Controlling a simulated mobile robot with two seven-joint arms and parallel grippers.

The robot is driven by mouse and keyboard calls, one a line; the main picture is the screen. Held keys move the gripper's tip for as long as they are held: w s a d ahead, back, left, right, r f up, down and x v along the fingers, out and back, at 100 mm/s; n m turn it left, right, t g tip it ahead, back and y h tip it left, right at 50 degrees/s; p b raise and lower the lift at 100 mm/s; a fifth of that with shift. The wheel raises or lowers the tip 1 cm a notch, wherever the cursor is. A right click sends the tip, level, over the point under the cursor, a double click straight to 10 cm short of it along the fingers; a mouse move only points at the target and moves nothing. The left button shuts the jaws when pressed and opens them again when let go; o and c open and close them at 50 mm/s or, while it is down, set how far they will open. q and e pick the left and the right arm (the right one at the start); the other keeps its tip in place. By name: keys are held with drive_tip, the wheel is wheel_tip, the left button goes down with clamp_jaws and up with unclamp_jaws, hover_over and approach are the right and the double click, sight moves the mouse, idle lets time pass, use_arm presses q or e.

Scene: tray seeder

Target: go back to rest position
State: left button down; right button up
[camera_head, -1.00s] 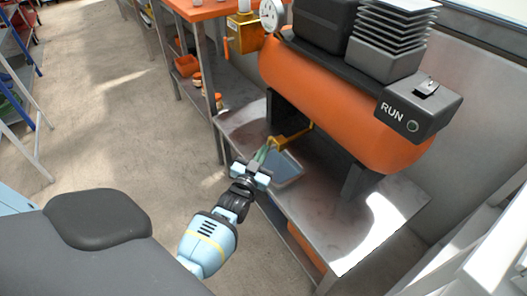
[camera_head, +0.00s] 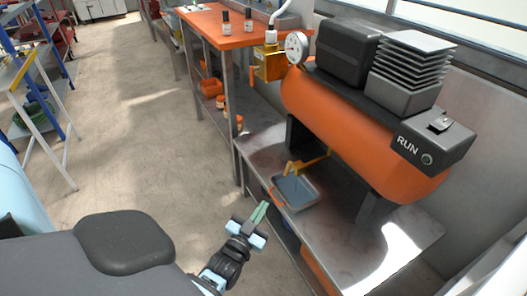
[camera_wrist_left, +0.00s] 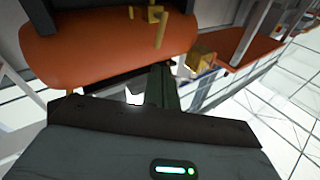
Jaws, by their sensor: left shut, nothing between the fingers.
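My left gripper (camera_head: 257,216) is shut and empty, in front of the steel bench's (camera_head: 262,144) left edge. It is apart from the bench and from the tray on it. In the left wrist view its fingers (camera_wrist_left: 160,85) are together, with the orange tank (camera_wrist_left: 100,48) beyond them. My right gripper is not in view.
An orange compressor tank (camera_head: 335,120) with a RUN switch box (camera_head: 432,143) stands on the bench. A small grey tray (camera_head: 296,192) sits under a yellow drain lever (camera_head: 305,164). An orange-topped table (camera_head: 205,22) stands behind. The floor (camera_head: 150,130) at left is clear.

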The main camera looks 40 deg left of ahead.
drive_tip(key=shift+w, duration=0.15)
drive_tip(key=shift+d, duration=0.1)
